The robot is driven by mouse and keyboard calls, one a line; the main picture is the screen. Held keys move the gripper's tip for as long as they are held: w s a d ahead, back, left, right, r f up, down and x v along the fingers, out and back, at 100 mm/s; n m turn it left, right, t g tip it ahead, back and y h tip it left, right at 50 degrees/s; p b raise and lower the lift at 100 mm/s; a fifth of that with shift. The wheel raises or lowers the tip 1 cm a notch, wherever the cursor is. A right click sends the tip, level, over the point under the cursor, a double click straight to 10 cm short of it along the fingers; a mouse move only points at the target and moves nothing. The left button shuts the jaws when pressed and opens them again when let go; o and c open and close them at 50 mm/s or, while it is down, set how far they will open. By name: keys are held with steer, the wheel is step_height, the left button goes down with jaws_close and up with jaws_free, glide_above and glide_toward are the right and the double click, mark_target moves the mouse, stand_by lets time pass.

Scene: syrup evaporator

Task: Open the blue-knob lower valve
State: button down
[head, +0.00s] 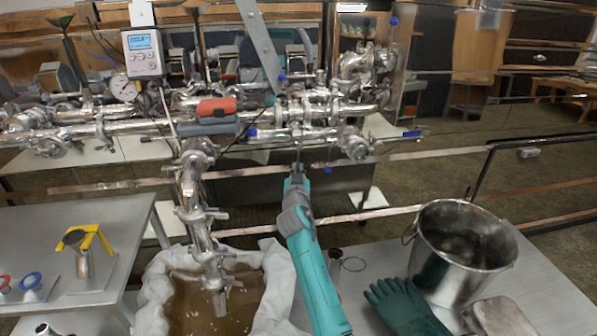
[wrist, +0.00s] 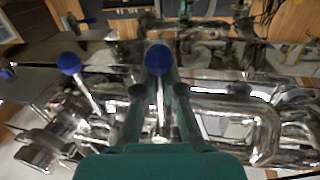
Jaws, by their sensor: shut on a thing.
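My gripper (head: 298,158) reaches up from the bottom of the head view to the lower steel pipe run (head: 318,133). In the wrist view its two dark fingers (wrist: 158,82) are closed around a blue-knobbed valve handle (wrist: 158,59); the round knob shows at the fingertips. In the head view that knob is too small or hidden to make out. A second blue knob (wrist: 69,63) on a metal stem stands to the left in the wrist view. Other blue knobs show in the head view, one left of my gripper (head: 252,133) and one on the right (head: 411,134).
Shiny pipes and clamps crowd around my gripper. A red and grey device (head: 217,108) sits on the pipes to the left. Below are a lined tub of brown liquid (head: 160,290), a steel bucket (head: 462,250) and green gloves (head: 404,304). The floor at right is partly open.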

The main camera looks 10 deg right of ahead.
steer(key=shift+a+r+m+g+y, duration=0.35)
steer(key=shift+a+r+m+y, duration=0.25)
steer(key=shift+a+r+m, duration=1.45)
steer(key=shift+a+r+m+g+y, duration=0.3)
steer(key=shift+a+r+m+y, duration=0.55)
steer(key=shift+m, duration=2.25)
steer(key=shift+a+r+m+g+y, duration=0.35)
steer(key=shift+a+r+m, duration=1.4)
steer(key=shift+m, duration=0.8)
steer(key=shift+a+f, duration=0.15)
steer(key=c, duration=1.2)
jaws_free()
steer(key=shift+a, duration=0.1)
steer(key=shift+d, duration=0.2)
